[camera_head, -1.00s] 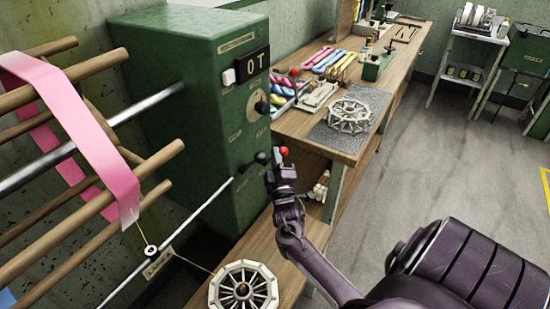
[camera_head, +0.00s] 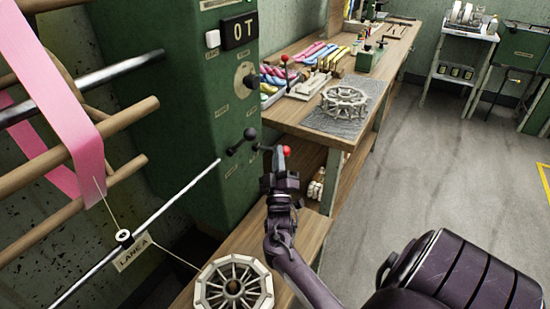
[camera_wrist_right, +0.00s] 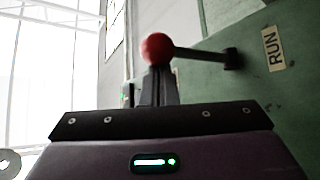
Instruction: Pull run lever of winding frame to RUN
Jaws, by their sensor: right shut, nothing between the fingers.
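The green winding frame cabinet (camera_head: 225,120) stands left of centre. Its run lever has a red ball knob (camera_head: 287,150) on a dark arm. My left gripper is not in view.
A wooden workbench (camera_head: 300,115) with skeins and a spoked reel (camera_head: 343,102) stands behind. A second spoked reel (camera_head: 234,286) sits at the bottom, on a lower wooden surface. Rods and a pink band (camera_head: 60,80) occupy the left. The floor at right is open.

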